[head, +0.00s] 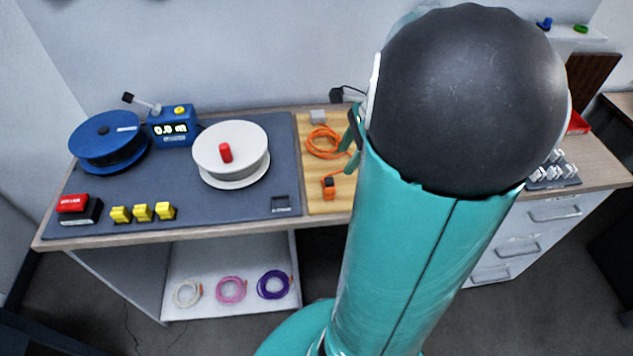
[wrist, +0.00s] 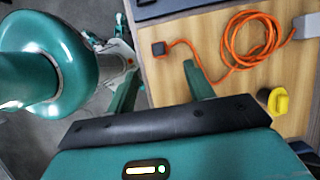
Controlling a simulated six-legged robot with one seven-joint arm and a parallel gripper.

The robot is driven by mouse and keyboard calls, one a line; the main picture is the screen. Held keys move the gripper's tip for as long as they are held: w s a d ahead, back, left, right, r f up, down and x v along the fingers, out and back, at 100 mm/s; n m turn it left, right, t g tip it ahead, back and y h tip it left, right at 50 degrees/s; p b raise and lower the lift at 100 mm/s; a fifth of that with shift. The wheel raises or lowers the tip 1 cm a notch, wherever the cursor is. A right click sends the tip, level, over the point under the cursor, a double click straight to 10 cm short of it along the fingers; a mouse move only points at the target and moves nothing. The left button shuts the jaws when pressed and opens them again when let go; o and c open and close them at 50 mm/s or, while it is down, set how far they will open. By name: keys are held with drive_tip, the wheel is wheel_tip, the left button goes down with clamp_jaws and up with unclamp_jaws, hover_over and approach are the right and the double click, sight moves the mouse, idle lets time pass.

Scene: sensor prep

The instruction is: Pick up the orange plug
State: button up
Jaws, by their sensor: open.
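The orange plug (head: 329,188) lies near the front of the wooden board (head: 312,166), with a dark part at its cable end. Its coiled orange cable (head: 324,142) leads back to a grey box (head: 318,117). In the wrist view the plug's dark part (wrist: 159,48) shows beyond and between the fingertips. My gripper (head: 350,150) is open and empty, and appears above the board, behind the plug in the head view. Its two teal fingers also show in the wrist view (wrist: 160,72), apart from the plug. My arm hides the board's right side in the head view.
A grey mat (head: 240,205) left of the board carries a white spool (head: 230,150), a blue spool (head: 108,140), a blue meter (head: 172,127), yellow blocks (head: 142,212) and a red-topped box (head: 75,207). A yellow part (wrist: 278,102) stands on the board in the wrist view.

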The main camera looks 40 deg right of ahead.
sight(329, 187)
drive_tip(key=x, duration=0.5)
drive_tip(key=shift+s+f, duration=0.15)
drive_tip(key=shift+f, duration=0.35)
drive_tip(key=x, duration=0.5)
drive_tip(key=shift+a+f, duration=0.15)
drive_tip(key=shift+f, duration=0.2)
drive_tip(key=c, duration=1.1)
